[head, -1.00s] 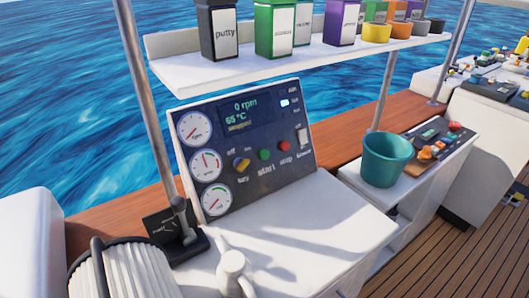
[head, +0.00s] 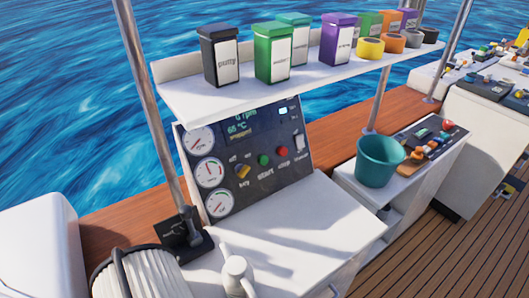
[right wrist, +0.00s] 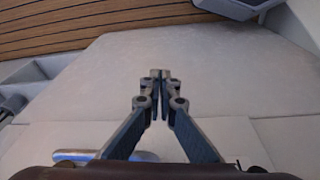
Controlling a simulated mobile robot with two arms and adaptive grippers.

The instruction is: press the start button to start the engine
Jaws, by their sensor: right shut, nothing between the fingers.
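The green start button (head: 264,160) sits on the dark engine panel (head: 235,195) in the head view, above the word "start". The red stop button (head: 282,151) is just right of it, and the yellow key switch (head: 243,171) is to its left. The panel's display (head: 243,122) shows 0 rpm and 65 °C; its top is cut off by the shelf. My right gripper (right wrist: 160,74) is shut and empty in the right wrist view, over a pale surface; the button is not in that view. My left gripper is in neither view.
A white shelf (head: 200,100) with several labelled bins and tape rolls overhangs the panel. A lever (head: 185,225) stands left of the panel. A teal bucket (head: 380,160) is to the right. The white counter (head: 310,215) before the panel is mostly clear.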

